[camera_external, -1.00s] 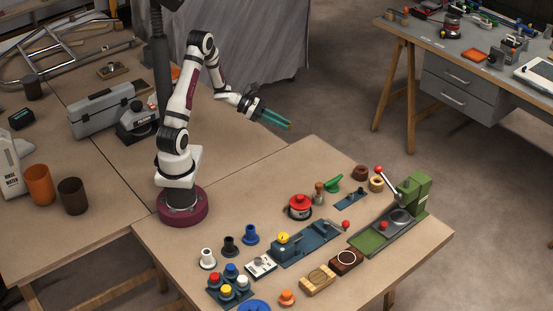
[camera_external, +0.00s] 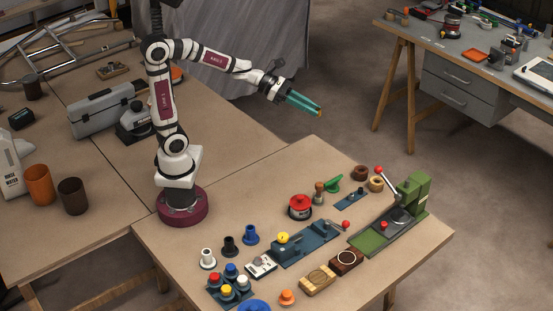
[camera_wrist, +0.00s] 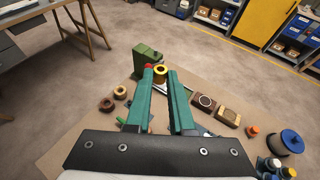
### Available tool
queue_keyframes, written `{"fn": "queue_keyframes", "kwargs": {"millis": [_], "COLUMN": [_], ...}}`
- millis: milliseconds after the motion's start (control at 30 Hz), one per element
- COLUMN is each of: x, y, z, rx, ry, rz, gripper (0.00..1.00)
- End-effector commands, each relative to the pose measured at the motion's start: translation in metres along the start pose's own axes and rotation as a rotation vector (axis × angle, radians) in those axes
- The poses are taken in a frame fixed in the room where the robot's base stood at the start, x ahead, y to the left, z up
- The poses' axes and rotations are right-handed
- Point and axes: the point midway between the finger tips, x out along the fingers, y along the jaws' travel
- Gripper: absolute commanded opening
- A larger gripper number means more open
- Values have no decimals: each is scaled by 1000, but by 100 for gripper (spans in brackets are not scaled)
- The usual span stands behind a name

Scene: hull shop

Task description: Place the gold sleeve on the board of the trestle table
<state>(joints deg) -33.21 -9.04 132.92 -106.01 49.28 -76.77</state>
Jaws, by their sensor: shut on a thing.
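The gold sleeve (camera_wrist: 160,72) is a short ring seen between the fingertips in the wrist view. In the external view only a small gold spot (camera_external: 320,112) shows at the tip of the jaws. My gripper (camera_external: 317,109), with long teal fingers, is shut on the sleeve and holds it in the air above and behind the front bench. It also shows in the wrist view (camera_wrist: 160,76). The trestle table (camera_external: 425,40) stands apart at the upper right, with a grey top, wooden trestle legs and drawers. Its near part shows at the upper left of the wrist view (camera_wrist: 35,22).
Open floor (camera_external: 340,100) lies between the tables.

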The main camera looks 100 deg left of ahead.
Motion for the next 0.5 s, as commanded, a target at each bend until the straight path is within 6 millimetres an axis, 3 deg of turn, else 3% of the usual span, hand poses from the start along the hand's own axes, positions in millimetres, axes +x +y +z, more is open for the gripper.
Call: {"fn": "queue_keyframes", "kwargs": {"millis": [33,167,300,400,500], "x": [-3,-23,-64,-103,-145], "y": [24,77,123,140,139], "z": [-23,-88,-171,-230,-287], "rx": [-21,-38,-51,-56,-64], "ry": [6,3,-2,-6,-9], "rz": [22,54,83,103,127], "gripper": [0,0,0,0,0]}}
